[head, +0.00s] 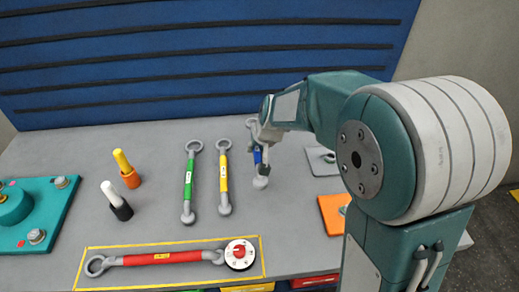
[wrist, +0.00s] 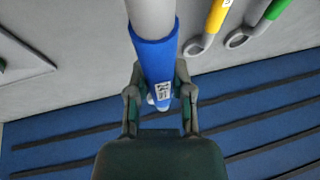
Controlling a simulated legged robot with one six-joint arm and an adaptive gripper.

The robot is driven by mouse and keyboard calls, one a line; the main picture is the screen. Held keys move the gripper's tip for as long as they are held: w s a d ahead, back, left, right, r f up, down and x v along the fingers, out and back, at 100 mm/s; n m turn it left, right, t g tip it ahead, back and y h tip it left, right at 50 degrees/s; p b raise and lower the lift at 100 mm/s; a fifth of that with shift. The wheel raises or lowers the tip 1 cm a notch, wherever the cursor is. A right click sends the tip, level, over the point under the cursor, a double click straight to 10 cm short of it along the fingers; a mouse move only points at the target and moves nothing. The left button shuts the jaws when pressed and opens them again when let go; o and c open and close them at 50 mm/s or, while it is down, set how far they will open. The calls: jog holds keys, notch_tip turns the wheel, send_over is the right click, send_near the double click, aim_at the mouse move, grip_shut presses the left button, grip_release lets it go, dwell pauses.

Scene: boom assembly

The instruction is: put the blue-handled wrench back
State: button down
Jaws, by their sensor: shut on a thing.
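I cannot tell whether the wrench touches the table. Its far end is mostly hidden by the gripper.
The yellow-handled wrench (head: 225,178) and green-handled wrench (head: 188,180) lie left of it on the grey table (head: 150,215). A red-handled wrench (head: 165,257) lies in a yellow outline in front. An orange plate (head: 331,213) lies to the right. Two upright holders (head: 130,178) (head: 121,210) stand left.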

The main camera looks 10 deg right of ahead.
jog(key=shift+w+a, duration=0.1)
jog(key=shift+w, duration=0.15)
jog(key=shift+d+f, duration=0.25)
jog(key=shift+f, duration=0.25)
send_over(254, 172)
jog(key=s, duration=0.1)
jog(key=f, duration=0.5)
jog(key=shift+s+d+f, duration=0.1)
jog(key=shift+d+f, duration=0.1)
jog(key=shift+f, duration=0.15)
jog(key=shift+d+f, duration=0.3)
jog(key=shift+f, duration=0.2)
jog(key=shift+a, duration=0.15)
jog(key=shift+d, duration=0.2)
jog(key=shift+a+f, duration=0.1)
jog(key=shift+f, duration=0.45)
jog(key=shift+c, duration=2.2)
grip_release()
